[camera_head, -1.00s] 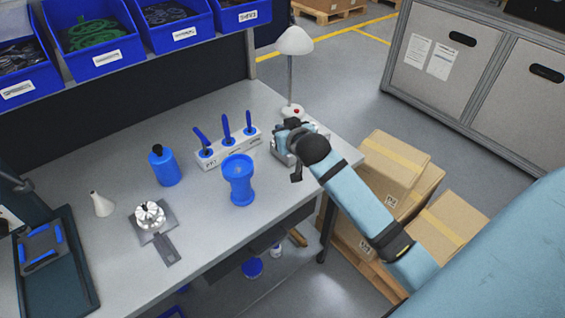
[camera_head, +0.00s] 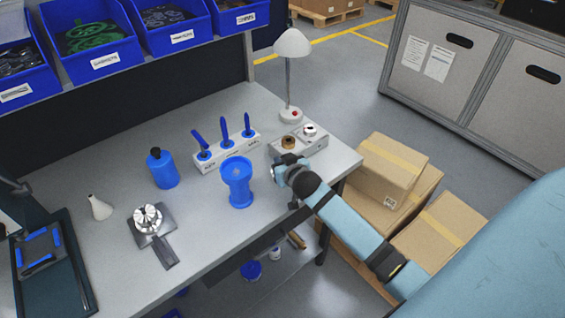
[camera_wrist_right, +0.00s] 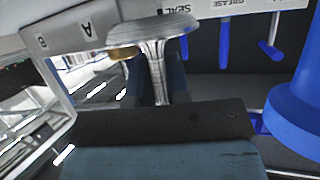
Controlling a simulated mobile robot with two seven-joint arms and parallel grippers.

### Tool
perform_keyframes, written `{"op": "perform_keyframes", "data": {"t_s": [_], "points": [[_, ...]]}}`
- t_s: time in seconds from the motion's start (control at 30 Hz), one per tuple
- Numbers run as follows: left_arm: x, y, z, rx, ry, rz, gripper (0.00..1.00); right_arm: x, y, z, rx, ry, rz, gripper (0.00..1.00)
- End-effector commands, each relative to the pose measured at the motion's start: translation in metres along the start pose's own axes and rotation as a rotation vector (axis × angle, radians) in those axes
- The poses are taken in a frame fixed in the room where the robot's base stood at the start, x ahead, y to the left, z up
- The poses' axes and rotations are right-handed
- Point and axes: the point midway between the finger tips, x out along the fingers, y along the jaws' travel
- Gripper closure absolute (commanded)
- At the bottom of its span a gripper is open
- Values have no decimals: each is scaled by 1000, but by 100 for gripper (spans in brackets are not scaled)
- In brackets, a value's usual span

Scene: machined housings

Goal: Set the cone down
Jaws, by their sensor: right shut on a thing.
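In the right wrist view a shiny metal piece with a wide flared top and narrower stem, which I take as the cone (camera_wrist_right: 155,48), stands between the dark fingers of my right gripper (camera_wrist_right: 160,80). The gripper is shut on it. In the head view my right gripper (camera_head: 284,170) is over the bench's right part, right of the blue goblet-shaped stand (camera_head: 237,184) and in front of the two-place block (camera_head: 313,147). My left gripper is not in view.
The block bears a brass ring (camera_head: 289,142) and a silver part (camera_head: 310,130). A tool rack (camera_head: 213,162), blue bottle (camera_head: 162,170), lamp (camera_head: 291,115), white conical bottle (camera_head: 99,207) and silver fixture (camera_head: 148,218) stand on the bench. The bench's front edge is close to the gripper.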

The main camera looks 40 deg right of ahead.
Motion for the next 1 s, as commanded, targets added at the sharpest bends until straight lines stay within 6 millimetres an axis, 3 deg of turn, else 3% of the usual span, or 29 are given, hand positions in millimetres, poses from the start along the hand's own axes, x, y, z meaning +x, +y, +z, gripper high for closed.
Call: {"op": "perform_keyframes", "data": {"t_s": [0.5,0.53,0.63,1.0], "points": [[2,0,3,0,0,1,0,5,0,12,1,-1,-1,100],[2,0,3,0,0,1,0,5,0,12,1,-2,0,79],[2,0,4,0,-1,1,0,5,0,13,1,-4,0,58],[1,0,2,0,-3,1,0,2,0,8,-2,-6,0,58]]}}
